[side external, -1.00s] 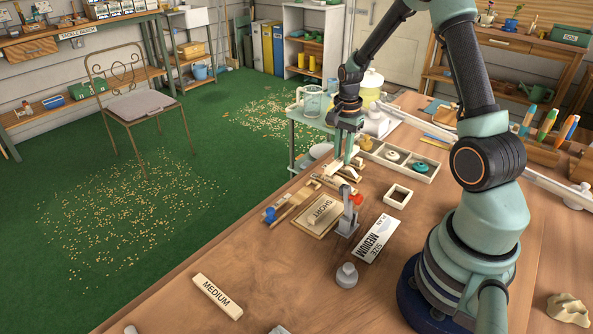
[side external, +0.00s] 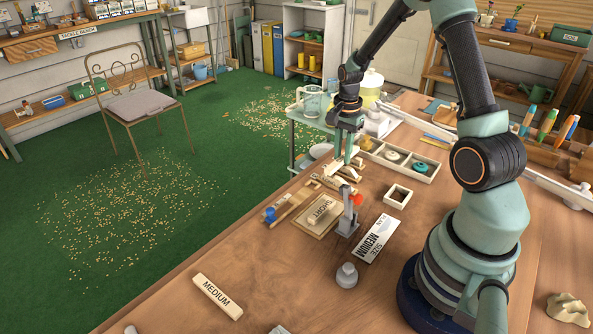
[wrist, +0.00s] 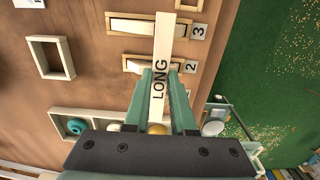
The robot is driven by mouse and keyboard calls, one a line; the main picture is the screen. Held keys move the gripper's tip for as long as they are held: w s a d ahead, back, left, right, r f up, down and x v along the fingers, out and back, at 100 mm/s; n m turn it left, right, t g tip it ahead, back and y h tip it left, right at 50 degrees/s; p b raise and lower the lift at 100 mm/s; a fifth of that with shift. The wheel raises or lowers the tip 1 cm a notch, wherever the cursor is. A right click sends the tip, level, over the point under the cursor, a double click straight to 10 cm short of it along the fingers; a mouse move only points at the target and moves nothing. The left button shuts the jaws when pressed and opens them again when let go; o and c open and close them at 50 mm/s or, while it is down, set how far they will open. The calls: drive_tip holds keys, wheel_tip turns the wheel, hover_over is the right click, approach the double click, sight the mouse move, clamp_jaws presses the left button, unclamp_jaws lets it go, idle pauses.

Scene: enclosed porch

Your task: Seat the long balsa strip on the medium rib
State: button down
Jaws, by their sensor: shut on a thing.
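My gripper (wrist: 161,88) is shut on the long balsa strip (wrist: 166,45), a pale strip marked LONG. The strip points away from the fingers and lies across two wooden pieces numbered 3 (wrist: 150,27) and 2 (wrist: 145,66) in the wrist view. I cannot tell whether it touches them. In the side view my gripper (side external: 343,161) is over the far wooden pieces, and the strip (side external: 336,170) shows small below the fingers. Which piece is the medium rib is not clear.
A block marked SHORT (side external: 320,209) lies on a board, with a red-tipped clamp (side external: 349,212) beside it. An empty square frame (side external: 398,197) and compartment tray (side external: 425,178) stand to the right.

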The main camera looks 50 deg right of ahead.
drive_tip(key=shift+f, duration=0.65)
idle(0.4)
drive_tip(key=shift+c, duration=0.2)
unclamp_jaws()
idle(0.5)
drive_tip(key=shift+r, duration=3.5)
drive_tip(key=shift+r, duration=0.1)
wheel_tip(320, 180, up, 11)
drive_tip(key=s+a+r+n+t, duration=0.2)
drive_tip(key=s+a+n, duration=0.1)
drive_tip(key=a+n, duration=0.6)
drive_tip(key=s+a+r+n+t, duration=0.1)
drive_tip(key=s+a+n+t, duration=0.2)
drive_tip(key=a+n, duration=0.6)
drive_tip(key=s+a, duration=0.1)
drive_tip(key=a, duration=0.1)
drive_tip(key=shift+s+a+r+t, duration=0.25)
drive_tip(key=shift+a+r+t, duration=0.05)
drive_tip(key=shift+r, duration=0.05)
